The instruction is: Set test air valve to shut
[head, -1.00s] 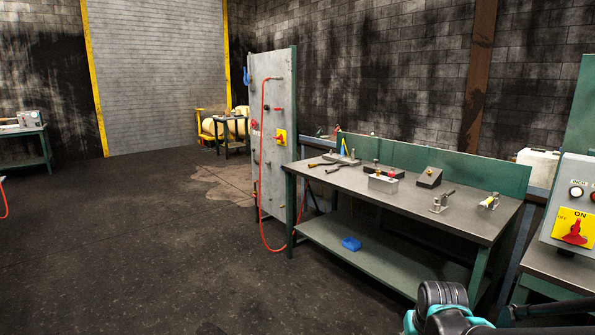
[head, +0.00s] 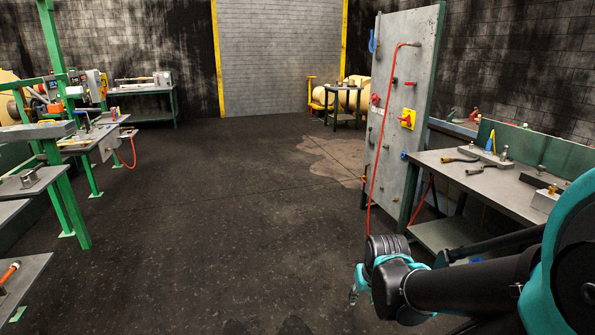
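A grey upright panel (head: 397,180) stands at right centre in the head view. It bears a red hose (head: 374,150), a blue handle (head: 373,42), small red handles (head: 410,83), a red knob (head: 375,99) and a yellow plate (head: 407,119) with a red switch. I cannot tell which fitting is the test air valve, and its setting is too small to read. My arm reaches in from the lower right. My gripper (head: 356,288) is at its end, low in front of the panel and apart from it, mostly hidden by the wrist; its fingers cannot be made out.
A workbench (head: 480,190) with tools stands right of the panel. Green-legged benches (head: 75,205) line the left side. A small table (head: 343,90) and a yellow tank stand at the back. The dark floor (head: 220,220) between is clear.

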